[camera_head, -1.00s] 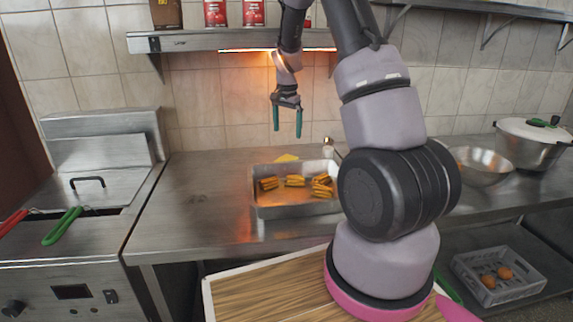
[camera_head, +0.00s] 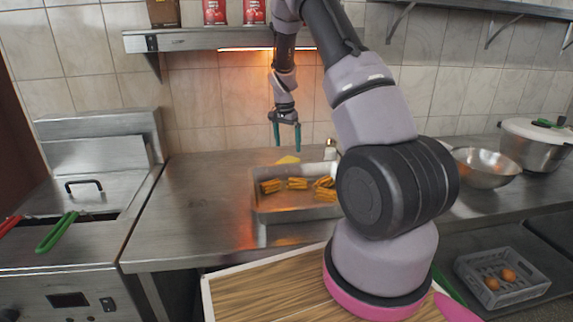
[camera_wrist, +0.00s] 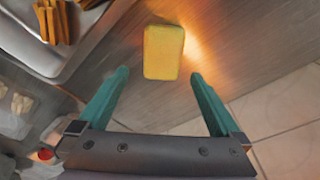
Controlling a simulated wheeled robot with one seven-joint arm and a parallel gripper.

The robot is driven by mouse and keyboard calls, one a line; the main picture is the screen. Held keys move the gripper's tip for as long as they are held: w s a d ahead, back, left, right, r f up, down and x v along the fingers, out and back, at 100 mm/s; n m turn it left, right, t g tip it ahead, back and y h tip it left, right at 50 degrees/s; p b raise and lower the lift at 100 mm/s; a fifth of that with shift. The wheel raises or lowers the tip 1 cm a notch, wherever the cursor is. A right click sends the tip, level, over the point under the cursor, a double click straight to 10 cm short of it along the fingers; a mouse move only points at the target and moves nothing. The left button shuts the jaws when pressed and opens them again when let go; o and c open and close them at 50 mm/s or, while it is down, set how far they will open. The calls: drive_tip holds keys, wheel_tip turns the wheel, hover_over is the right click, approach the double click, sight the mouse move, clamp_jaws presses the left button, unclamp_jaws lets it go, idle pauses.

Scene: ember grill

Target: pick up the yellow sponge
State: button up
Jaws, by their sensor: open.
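The yellow sponge (camera_wrist: 163,52) lies flat on the steel counter in the wrist view, ahead of and between my fingertips. In the head view the sponge (camera_head: 287,160) shows as a small yellow patch behind the metal tray, partly hidden by it. My gripper (camera_head: 287,137) points down above the back of the counter, over the sponge. In the wrist view my gripper (camera_wrist: 160,78) has its two green fingers spread apart with nothing between them. The sponge looks narrower than the gap.
A metal tray (camera_head: 262,214) with several fried pieces stands just in front of the sponge. A shaker (camera_head: 330,150) stands to the right, near the tray. The tiled wall (camera_head: 200,95) is close behind. A heated shelf (camera_head: 200,40) hangs above. The counter left of the tray is clear.

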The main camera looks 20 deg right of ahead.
sight(288, 161)
drive_tip(key=f, duration=0.6)
drive_tip(key=shift+w+f, duration=0.3)
drive_tip(key=shift+f, duration=0.1)
drive_tip(key=c, duration=1.3)
drive_tip(key=shift+r, duration=0.1)
drive_tip(key=shift+s+r, duration=0.2)
drive_tip(key=shift+r, duration=0.2)
wheel_tip(288, 161, up, 6)
drive_tip(key=shift+r, duration=0.1)
drive_tip(key=s+a, duration=0.1)
drive_tip(key=s, duration=0.5)
drive_tip(key=s+a, duration=0.1)
drive_tip(key=s, duration=0.6)
drive_tip(key=s+a, duration=0.2)
drive_tip(key=s, duration=0.4)
drive_tip(key=shift+s, duration=0.15)
